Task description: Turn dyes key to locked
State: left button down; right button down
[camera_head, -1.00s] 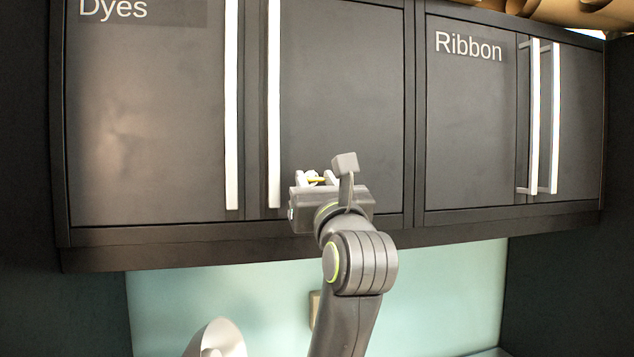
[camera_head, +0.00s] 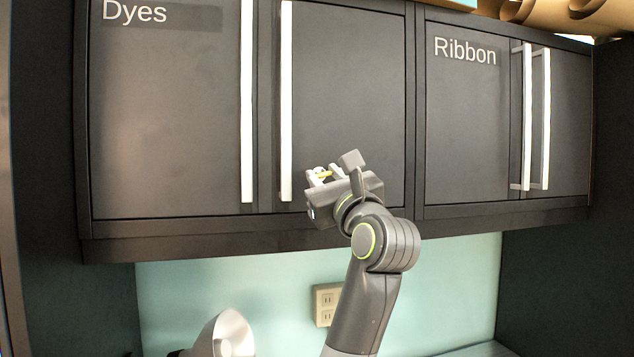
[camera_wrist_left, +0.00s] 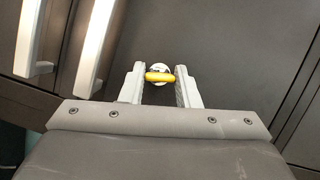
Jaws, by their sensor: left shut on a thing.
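The Dyes cabinet (camera_head: 165,120) is dark grey, with its label at upper left and two white vertical handles, in the head view. A small yellow key (camera_wrist_left: 160,76) sits in a round white lock on a dark door in the left wrist view. The key also shows as a yellow bit (camera_head: 325,174) in the head view, near the lower part of the door right of the handles. My left gripper (camera_wrist_left: 159,79) is shut on the key, one pale finger at each end of it. Its wrist is tilted, right side higher. My right gripper is out of view.
The Ribbon cabinet (camera_head: 465,130) with paired handles stands to the right. Below the cabinets, a teal wall holds an outlet (camera_head: 327,304). A pale cone-shaped thing (camera_head: 228,335) is cut off at lower left. The doors appear closed.

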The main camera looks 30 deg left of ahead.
pick_arm(q)
jog(key=n+g, duration=0.1)
jog(key=n, duration=0.2)
jog(key=n+g+b, duration=0.1)
jog(key=n+g, duration=0.1)
jog(key=n, duration=0.1)
jog(key=shift+d+r+n+y, duration=0.1)
jog(key=shift+n+y, duration=0.2)
jog(key=shift+y, duration=0.1)
jog(key=n+g, duration=0.1)
jog(key=n, duration=0.2)
jog(key=shift+w+g, duration=0.1)
jog(key=shift+g, duration=0.3)
jog(key=n+g, duration=0.1)
jog(key=n, duration=0.3)
jog(key=shift+r+h+p, duration=0.15)
jog(key=shift+h+p, duration=0.15)
jog(key=shift+h, duration=0.1)
jog(key=shift+n+g+h+p, duration=0.4)
jog(key=shift+n+g+h, duration=0.25)
jog(key=shift+n, duration=1.45)
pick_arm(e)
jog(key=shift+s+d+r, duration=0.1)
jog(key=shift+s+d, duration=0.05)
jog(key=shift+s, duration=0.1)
